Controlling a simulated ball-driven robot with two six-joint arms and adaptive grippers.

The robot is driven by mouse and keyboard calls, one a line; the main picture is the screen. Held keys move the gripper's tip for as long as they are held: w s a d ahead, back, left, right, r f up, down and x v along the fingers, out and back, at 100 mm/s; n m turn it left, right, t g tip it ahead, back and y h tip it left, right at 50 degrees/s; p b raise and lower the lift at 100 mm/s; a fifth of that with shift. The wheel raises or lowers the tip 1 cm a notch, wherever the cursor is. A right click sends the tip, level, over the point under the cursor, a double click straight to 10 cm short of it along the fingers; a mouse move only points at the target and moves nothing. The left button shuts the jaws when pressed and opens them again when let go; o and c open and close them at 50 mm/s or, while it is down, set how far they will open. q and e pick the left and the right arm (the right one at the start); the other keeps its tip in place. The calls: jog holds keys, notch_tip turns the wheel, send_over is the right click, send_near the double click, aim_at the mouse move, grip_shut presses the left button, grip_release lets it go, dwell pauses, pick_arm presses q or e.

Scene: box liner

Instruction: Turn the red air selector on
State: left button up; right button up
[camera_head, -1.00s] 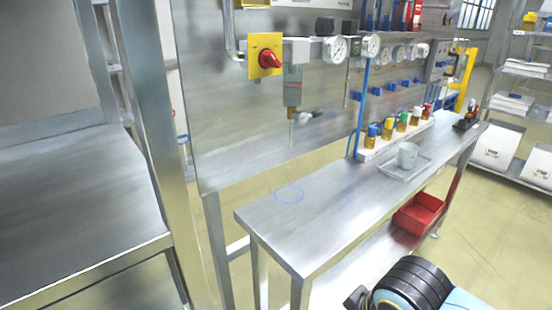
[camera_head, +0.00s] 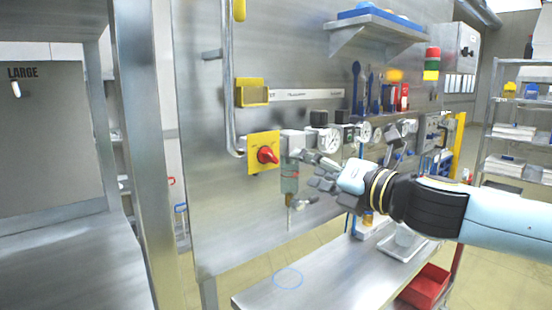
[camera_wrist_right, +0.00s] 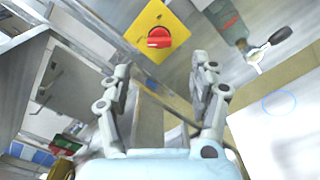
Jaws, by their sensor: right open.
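The red air selector (camera_head: 267,155) is a red rotary knob on a yellow square plate (camera_head: 254,144), fixed to the upright metal panel. It also shows in the right wrist view as a red knob (camera_wrist_right: 159,38), ahead of the fingertips and between their lines. My right gripper (camera_head: 306,168) is in front of the panel, to the right of the selector and apart from it. In the right wrist view the gripper (camera_wrist_right: 163,75) has its two fingers spread with nothing between them. My left gripper is in neither view.
A grey filter bowl (camera_head: 289,181) hangs on the panel right of the selector, near my right fingers. Round gauges (camera_head: 330,140) line the panel. Below is a metal bench (camera_head: 320,278) with a white tray (camera_head: 408,246). A red bin (camera_head: 426,287) sits lower right.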

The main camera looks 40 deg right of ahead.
aim_at(269, 156)
jog(key=w+a, duration=0.1)
jog(key=w, duration=0.9)
jog(key=shift+w, duration=0.2)
jog(key=c, duration=1.2)
jog(key=shift+o, duration=0.2)
